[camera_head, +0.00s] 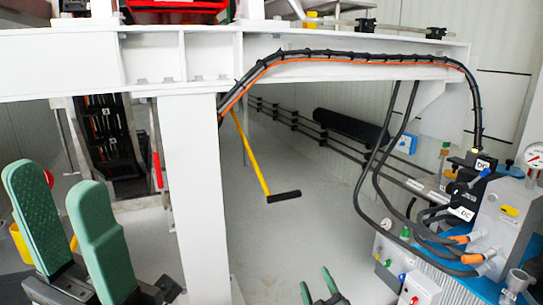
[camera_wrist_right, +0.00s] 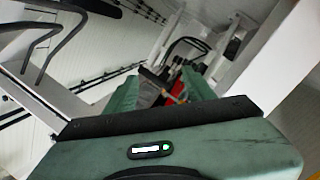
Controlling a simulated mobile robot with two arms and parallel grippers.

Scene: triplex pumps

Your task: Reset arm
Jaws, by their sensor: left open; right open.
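My left gripper (camera_head: 57,182) is large at the left of the head view. Its two green padded fingers point up and stand apart, with nothing between them. My right gripper (camera_head: 316,278) shows at the bottom centre of the head view, with only its small green fingertips in the picture. In the right wrist view, the green fingers of the right gripper (camera_wrist_right: 158,88) stand apart beyond the green wrist housing. No held object shows between them. Most of the right arm is out of the head view.
A white steel beam (camera_head: 330,68) with black and orange cables crosses above, on a white post (camera_head: 190,190) between the grippers. A grey-blue machine (camera_head: 505,225) with hoses and gauges stands right. A yellow-handled tool (camera_head: 252,160) hangs behind. Pale floor (camera_head: 290,235) is open in the middle.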

